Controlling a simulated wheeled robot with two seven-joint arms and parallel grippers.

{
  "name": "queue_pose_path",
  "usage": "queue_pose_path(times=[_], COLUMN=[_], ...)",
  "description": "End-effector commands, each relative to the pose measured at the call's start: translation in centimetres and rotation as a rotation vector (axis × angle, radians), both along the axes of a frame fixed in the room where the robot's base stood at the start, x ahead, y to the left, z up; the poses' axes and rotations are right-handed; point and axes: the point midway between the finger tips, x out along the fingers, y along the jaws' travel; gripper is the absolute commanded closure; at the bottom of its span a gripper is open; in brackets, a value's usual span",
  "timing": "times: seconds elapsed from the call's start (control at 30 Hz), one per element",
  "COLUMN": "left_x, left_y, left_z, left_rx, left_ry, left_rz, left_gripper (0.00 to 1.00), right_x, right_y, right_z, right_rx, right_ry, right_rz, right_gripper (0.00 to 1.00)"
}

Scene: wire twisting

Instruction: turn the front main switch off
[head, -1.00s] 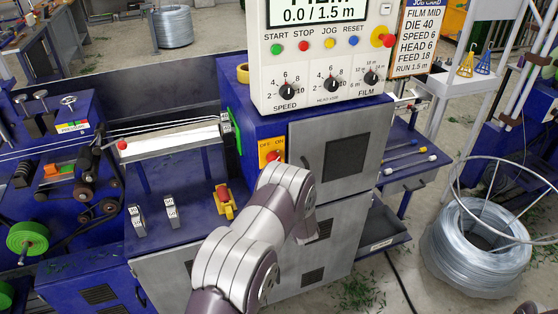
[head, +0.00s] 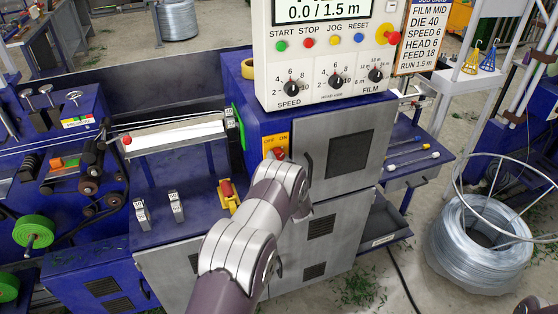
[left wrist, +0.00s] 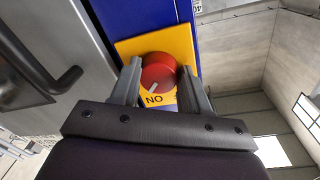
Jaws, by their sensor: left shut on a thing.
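The main switch is a red round knob (left wrist: 159,73) on a yellow plate (left wrist: 128,46), fixed to the front of the blue cabinet. In the left wrist view the knob's white mark points down toward the ON lettering, which appears upside down. My left gripper (left wrist: 160,80) is shut on the knob, one finger on each side. In the head view the yellow plate (head: 270,141) shows its OFF and ON labels, and a bit of the red knob (head: 279,153) shows above my left wrist. My left fingers are hidden there. My right gripper is not in view.
A grey cabinet door (head: 338,155) with a dark handle stands right beside the switch. A white control panel (head: 330,60) with buttons and dials is above. A yellow-based red button (head: 228,195) sits on the blue bench to the left. A wire coil (head: 480,245) stands at right.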

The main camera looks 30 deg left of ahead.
Motion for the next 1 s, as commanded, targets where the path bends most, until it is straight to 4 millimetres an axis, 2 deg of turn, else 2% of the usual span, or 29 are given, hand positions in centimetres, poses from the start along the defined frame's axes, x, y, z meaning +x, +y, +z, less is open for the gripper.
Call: queue_pose_path(times=[0.17, 0.37, 1.0], left_x=[0.0, 0.1, 0.2], left_y=[-0.1, -0.1, -0.2], left_z=[-0.2, -0.6, -1.0], left_rx=[-0.021, -0.092, -0.477], left_ry=[-0.025, -0.109, -0.562], left_rz=[0.000, -0.002, -0.002], left_gripper=[0.85, 0.85, 0.85], right_x=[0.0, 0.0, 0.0], right_y=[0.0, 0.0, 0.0], right_z=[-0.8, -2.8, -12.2], right_rx=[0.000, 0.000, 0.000], right_ry=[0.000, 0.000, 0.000], right_rz=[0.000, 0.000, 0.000], right_gripper=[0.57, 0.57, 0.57])
